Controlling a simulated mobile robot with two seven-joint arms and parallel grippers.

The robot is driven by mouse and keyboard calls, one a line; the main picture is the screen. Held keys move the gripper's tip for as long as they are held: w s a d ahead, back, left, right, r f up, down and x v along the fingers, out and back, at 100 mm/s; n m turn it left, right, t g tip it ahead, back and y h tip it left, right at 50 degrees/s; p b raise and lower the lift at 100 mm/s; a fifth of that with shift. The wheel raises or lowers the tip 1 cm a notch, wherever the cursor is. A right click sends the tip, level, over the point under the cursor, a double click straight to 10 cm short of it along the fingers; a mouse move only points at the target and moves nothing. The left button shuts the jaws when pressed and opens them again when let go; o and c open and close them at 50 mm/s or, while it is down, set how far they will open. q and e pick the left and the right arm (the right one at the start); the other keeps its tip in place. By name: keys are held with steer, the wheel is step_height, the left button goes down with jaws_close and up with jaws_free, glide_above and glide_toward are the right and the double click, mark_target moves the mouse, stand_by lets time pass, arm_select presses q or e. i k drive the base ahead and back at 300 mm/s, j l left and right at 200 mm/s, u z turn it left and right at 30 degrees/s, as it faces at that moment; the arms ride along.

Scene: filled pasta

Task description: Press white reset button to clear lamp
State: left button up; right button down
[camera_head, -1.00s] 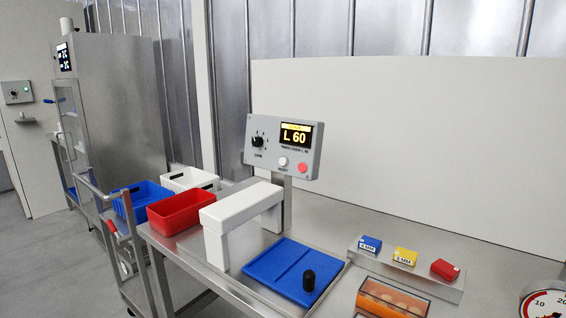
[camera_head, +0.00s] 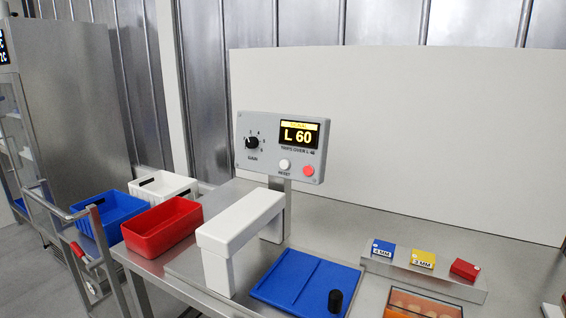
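The panel's display (camera_head: 300,133) is lit yellow and reads L 60, with a yellow bar above the reading. No separate lamp can be made out. The panel stands on a post behind the white arch (camera_head: 240,222). Neither of my grippers is in view.
A blue board (camera_head: 290,280) with a black knob (camera_head: 335,301) lies before the arch. Red (camera_head: 160,228), blue (camera_head: 105,215) and white (camera_head: 165,188) bins stand left. Small blue, yellow and red blocks sit on a metal ledge (camera_head: 440,280) at right. The space before the panel's face is clear.

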mark_target(284, 164)
steer(key=i+j+z, duration=0.15)
steer(key=j, duration=0.2)
steer(key=i+j+z, duration=0.1)
steer(key=j, duration=0.3)
steer(key=i+j+z, duration=0.15)
steer(key=j, duration=0.2)
steer(key=j+z, duration=0.15)
steer(key=j, duration=0.25)
